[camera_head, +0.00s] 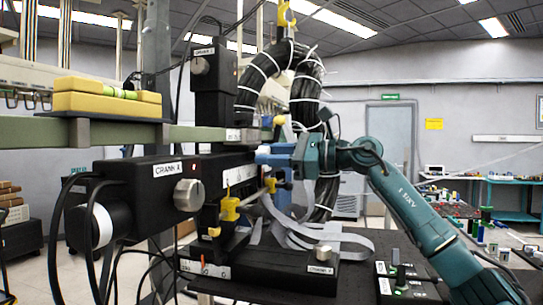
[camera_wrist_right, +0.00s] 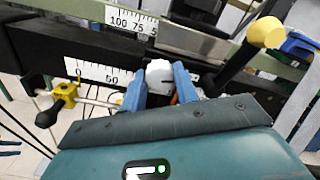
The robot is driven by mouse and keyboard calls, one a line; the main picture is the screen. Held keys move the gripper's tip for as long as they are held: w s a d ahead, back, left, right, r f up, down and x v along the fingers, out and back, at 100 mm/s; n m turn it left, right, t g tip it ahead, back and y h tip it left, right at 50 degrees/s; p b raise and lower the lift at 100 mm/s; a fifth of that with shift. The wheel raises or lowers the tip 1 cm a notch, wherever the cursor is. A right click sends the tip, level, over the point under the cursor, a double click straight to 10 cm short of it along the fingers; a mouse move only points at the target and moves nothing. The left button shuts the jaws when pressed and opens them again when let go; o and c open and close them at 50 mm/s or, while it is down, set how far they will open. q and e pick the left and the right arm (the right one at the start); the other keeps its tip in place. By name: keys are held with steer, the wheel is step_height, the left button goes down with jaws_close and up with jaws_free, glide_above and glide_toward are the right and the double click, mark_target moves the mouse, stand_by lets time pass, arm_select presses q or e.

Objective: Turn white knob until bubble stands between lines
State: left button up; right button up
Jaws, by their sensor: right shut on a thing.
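The white knob (camera_wrist_right: 159,74) sits between the two blue fingers of my right gripper (camera_wrist_right: 158,86) in the right wrist view. The fingers are shut on its sides. In the head view my right gripper (camera_head: 272,152) reaches in from the right at the middle of the rig, and I cannot make out the knob there. A yellow spirit level (camera_head: 75,100) with a green vial (camera_head: 119,92) lies on the grey-green beam at the left. The vial is too small to tell where the bubble stands between its lines. My left gripper is not in view.
A black box marked CRANK X (camera_head: 150,180) has a silver knob (camera_head: 189,195). Another silver knob (camera_head: 323,252) is on the lower stage. A yellow-tipped lever (camera_wrist_right: 264,34) stands close to the right of my fingers. Thick black cables (camera_head: 305,95) arch behind the gripper.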

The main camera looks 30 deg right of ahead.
steer(key=shift+n, duration=1.1)
steer(key=o, duration=1)
arm_select(q)
steer(key=b, duration=0.2)
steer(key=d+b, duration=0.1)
steer(key=b, duration=0.1)
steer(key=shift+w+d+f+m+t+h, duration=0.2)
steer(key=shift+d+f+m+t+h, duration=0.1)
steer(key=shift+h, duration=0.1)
arm_select(e)
steer(key=v, duration=1.3)
